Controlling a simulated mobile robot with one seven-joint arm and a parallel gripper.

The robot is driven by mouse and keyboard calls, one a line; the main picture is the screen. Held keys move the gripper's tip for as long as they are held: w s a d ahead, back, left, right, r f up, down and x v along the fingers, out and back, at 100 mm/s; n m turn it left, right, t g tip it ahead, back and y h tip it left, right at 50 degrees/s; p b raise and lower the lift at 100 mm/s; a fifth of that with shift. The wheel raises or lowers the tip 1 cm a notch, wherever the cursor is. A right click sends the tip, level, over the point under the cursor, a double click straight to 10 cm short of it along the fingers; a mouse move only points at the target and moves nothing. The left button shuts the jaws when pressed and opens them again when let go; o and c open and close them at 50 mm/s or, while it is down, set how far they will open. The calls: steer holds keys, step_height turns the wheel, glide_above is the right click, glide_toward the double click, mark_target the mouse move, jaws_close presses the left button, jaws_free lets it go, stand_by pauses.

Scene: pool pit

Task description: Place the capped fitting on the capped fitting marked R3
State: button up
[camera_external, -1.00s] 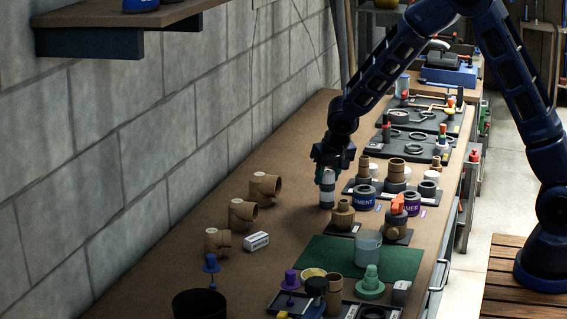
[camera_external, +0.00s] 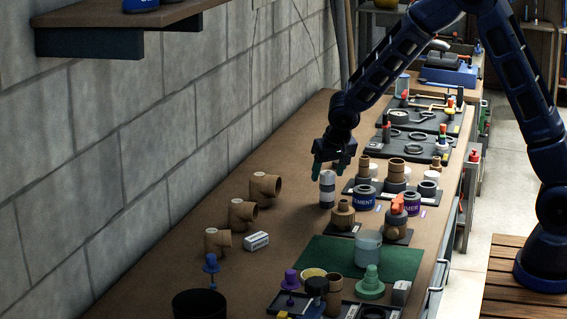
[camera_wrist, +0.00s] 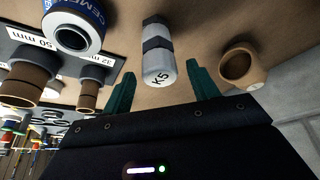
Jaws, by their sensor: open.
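A grey-white capped fitting marked K5 (camera_wrist: 160,68) shows end-on in the wrist view, between and beyond my two green fingers. A second grey section with a dark band (camera_wrist: 155,32) lies in line with it, seemingly a capped fitting beneath it. No R3 mark is readable. In the external view they form one upright grey-white column (camera_external: 327,190) with dark bands, standing on the bench. My gripper (camera_external: 331,168) is open and empty, just above and behind the column's top. In the wrist view, a gap shows between the column and each finger.
Brown pipe elbows (camera_external: 243,215) stand left of the column, one showing in the wrist view (camera_wrist: 240,66). The cement can (camera_external: 363,198) and brown fittings (camera_external: 343,214) stand close right. Bare bench lies left of the column.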

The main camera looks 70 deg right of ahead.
steer(key=v, duration=1.1)
steer(key=s+a+r+n+y, duration=0.1)
steer(key=s+a+r+n, duration=0.1)
steer(key=s+a+r, duration=0.35)
steer(key=s+a+r+n, duration=0.25)
steer(key=s+r, duration=0.45)
steer(key=s, duration=0.4)
steer(key=s+a+r+n+y, duration=0.1)
steer(key=s+a, duration=0.3)
steer(key=s, duration=0.6)
steer(key=s+a+r+n+t+y, duration=0.1)
steer(key=s+a+n, duration=0.2)
steer(key=s, duration=0.8)
steer(key=shift+s+a+r+t, duration=0.3)
steer(key=shift+s+a, duration=0.05)
steer(key=shift+n, duration=0.25)
